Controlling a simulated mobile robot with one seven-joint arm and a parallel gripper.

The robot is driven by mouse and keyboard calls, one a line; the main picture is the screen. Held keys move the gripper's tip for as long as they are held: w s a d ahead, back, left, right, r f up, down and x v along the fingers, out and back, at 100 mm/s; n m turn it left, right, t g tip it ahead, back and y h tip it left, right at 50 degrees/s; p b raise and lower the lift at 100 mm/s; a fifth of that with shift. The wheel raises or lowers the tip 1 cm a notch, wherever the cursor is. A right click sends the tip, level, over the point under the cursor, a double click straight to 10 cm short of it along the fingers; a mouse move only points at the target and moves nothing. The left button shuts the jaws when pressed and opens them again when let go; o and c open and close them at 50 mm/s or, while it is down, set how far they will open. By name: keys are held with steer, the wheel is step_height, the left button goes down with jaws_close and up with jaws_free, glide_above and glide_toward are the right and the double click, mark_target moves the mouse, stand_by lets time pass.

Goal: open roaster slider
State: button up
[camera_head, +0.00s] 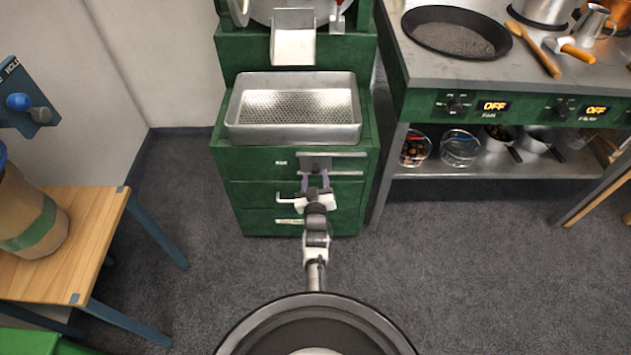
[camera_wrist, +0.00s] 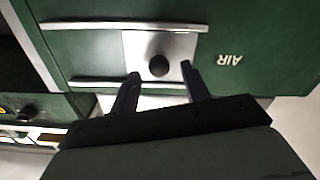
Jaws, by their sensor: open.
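The roaster (camera_head: 232,160) is a green cabinet with a metal perforated tray (camera_head: 350,127) on top. Its slider (camera_head: 313,163) is a grey metal plate between two horizontal rails on the front, right of the "AIR" label. In the wrist view the slider plate (camera_wrist: 185,48) carries a dark round knob (camera_wrist: 158,66). My gripper (camera_head: 315,181) is in front of the slider. In the wrist view my gripper (camera_wrist: 159,73) is open, with one finger on each side of the knob. I cannot tell whether the fingers touch it.
A drawer with a bar handle (camera_head: 284,198) lies below the slider. A steel counter (camera_head: 420,72) with a pan (camera_head: 457,32) and a lower shelf (camera_head: 465,173) with bowls stands at right. A wooden table (camera_head: 95,222) is at left. The carpet between is clear.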

steer(key=shift+w+b, duration=0.95)
jaws_close()
